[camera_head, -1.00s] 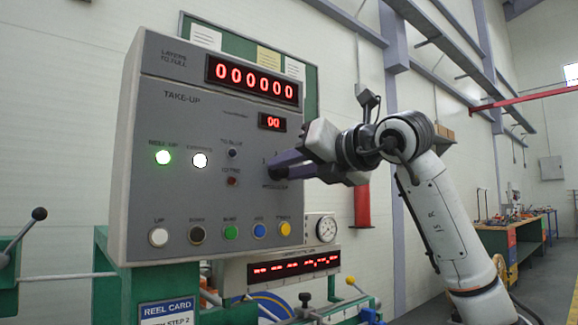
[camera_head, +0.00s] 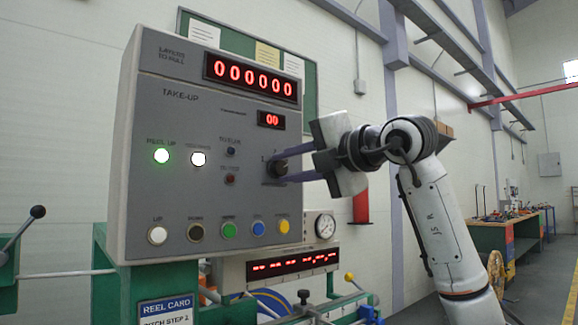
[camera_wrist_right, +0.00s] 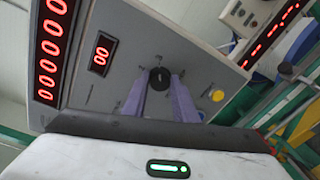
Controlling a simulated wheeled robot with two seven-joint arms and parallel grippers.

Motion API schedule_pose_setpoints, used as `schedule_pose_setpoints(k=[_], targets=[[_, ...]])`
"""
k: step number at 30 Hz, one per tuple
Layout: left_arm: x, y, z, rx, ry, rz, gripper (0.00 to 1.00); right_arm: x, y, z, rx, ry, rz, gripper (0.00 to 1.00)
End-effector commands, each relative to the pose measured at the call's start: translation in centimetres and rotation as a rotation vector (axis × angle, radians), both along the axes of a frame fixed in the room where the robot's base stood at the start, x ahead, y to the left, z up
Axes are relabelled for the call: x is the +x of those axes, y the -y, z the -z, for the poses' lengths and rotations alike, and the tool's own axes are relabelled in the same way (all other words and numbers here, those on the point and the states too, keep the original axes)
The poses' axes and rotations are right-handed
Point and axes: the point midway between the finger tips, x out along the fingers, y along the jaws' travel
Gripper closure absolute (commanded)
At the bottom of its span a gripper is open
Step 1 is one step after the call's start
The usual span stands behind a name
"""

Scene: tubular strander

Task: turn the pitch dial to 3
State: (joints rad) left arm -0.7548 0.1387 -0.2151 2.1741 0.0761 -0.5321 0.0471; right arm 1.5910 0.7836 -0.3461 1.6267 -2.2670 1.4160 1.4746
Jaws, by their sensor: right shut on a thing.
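The pitch dial (camera_head: 277,168) is a dark round knob at the right side of the grey take-up panel (camera_head: 160,110). In the right wrist view the black dial (camera_wrist_right: 159,78) sits between the tips of the two purple fingers. My right gripper (camera_head: 282,164) reaches in from the right and is shut on the dial, with its fingers at either side of it. The dial's markings are too small to read. My left gripper is not in view.
The panel has a row of buttons, including a yellow one (camera_head: 283,226), below the dial, and lit lamps (camera_head: 161,156) at left. A gauge (camera_head: 325,226) and a red display (camera_head: 292,264) are lower right. A reel card (camera_head: 166,311) hangs below.

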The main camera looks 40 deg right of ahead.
Motion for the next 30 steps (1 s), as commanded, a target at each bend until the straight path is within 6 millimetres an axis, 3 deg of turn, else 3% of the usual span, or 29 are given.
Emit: schedule_pose_setpoints(k=[19, 20, 22, 23, 30], targets=[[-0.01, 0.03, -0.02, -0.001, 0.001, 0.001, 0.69, -0.04, 0.18, -0.10, 0.052, -0.001, 0.004, 0.97], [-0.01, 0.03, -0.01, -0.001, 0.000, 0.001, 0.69, -0.05, 0.17, -0.10, 0.052, -0.001, 0.004, 0.71], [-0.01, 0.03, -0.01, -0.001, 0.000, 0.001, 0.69, -0.04, 0.15, -0.09, 0.052, -0.001, 0.004, 0.59], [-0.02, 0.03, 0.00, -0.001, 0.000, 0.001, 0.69, -0.04, 0.14, -0.09, 0.051, -0.001, 0.003, 0.56], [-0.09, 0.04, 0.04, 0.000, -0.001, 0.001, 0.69, -0.02, 0.08, -0.03, 0.050, -0.003, 0.002, 0.56]])
